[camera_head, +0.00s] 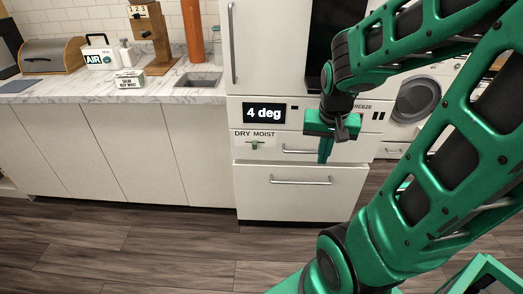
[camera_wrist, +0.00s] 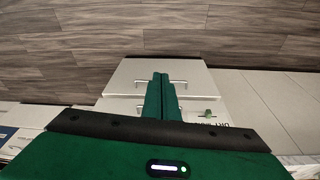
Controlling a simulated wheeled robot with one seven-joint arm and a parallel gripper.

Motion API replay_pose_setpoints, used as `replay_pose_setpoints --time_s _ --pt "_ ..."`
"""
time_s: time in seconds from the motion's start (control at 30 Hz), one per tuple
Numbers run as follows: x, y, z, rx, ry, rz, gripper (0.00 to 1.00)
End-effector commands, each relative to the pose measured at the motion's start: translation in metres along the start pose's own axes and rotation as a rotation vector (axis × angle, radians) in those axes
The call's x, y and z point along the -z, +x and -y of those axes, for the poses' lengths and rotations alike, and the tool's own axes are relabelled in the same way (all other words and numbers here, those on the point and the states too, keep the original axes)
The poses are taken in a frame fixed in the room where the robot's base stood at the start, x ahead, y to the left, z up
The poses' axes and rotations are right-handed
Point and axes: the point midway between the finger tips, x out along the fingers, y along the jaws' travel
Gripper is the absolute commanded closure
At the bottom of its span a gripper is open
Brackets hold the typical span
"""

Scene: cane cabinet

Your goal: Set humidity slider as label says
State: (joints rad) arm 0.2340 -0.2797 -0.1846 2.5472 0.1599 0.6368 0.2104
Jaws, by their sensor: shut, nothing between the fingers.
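The humidity slider (camera_head: 255,143) has a small green knob below the words DRY on the left and MOIST on the right. The knob sits near the middle of its strip. The slider (camera_wrist: 209,113) also shows in the wrist view, right of my fingers. A small white box (camera_head: 130,79) on the counter carries a label; its lower line seems to read KEEP MOIST, the upper line is too small to read surely. My gripper (camera_head: 325,158) is shut and empty, fingers pointing down, right of the slider and apart from it. It also shows in the wrist view (camera_wrist: 160,77).
The fridge drawers have bar handles, the upper handle (camera_head: 300,151) close to my fingers and the lower handle (camera_head: 301,181) below. A display (camera_head: 264,113) reads 4 deg. The counter (camera_head: 110,92) holds several items. Floor (camera_head: 130,250) in front is clear.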

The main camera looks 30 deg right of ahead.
Motion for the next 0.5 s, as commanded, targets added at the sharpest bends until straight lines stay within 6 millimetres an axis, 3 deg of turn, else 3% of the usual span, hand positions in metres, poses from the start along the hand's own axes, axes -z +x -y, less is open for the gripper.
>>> replay_pose_setpoints --time_s 0.2,0.5 --pt "0.076 0.058 0.031 0.028 0.145 -0.189 1.0" --pt "0.156 0.13 0.076 0.175 0.342 -0.425 1.0"
